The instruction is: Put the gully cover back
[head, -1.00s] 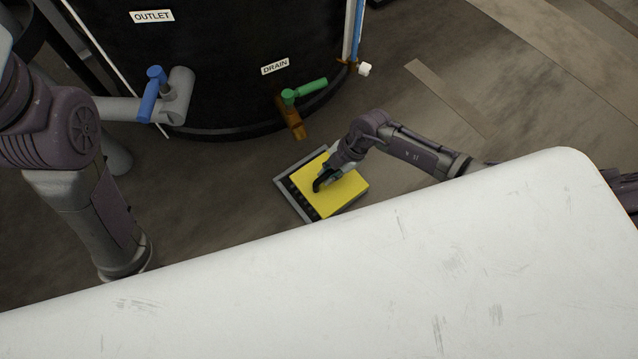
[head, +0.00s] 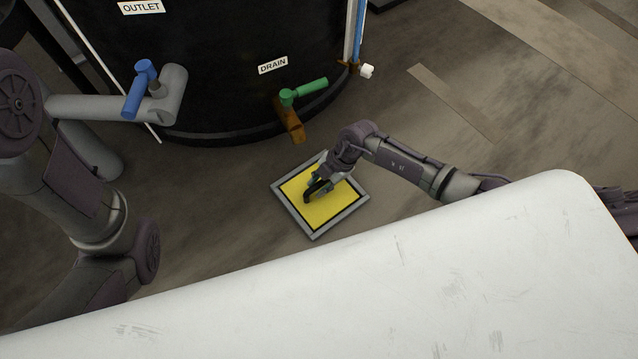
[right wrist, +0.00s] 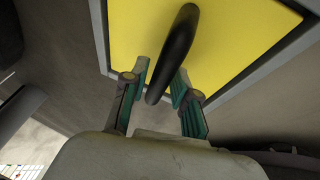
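The gully cover (head: 333,207) is a flat yellow plate with a black handle (head: 309,194). In the head view it lies inside the grey gully frame (head: 293,214) on the floor, with a thin dark line around it. It also shows in the right wrist view (right wrist: 130,30), where the handle (right wrist: 175,50) is a thick black bar. My right gripper (right wrist: 160,75) is at the handle, a finger on either side, with small gaps seen beside the bar; it looks open. It hides part of the cover in the head view. My left gripper is out of view.
A black tank (head: 220,60) with a green-handled drain valve (head: 302,92) and a blue-handled outlet valve (head: 140,88) stands behind the gully. A white surface (head: 400,290) fills the foreground. Floor to the right of the gully is clear.

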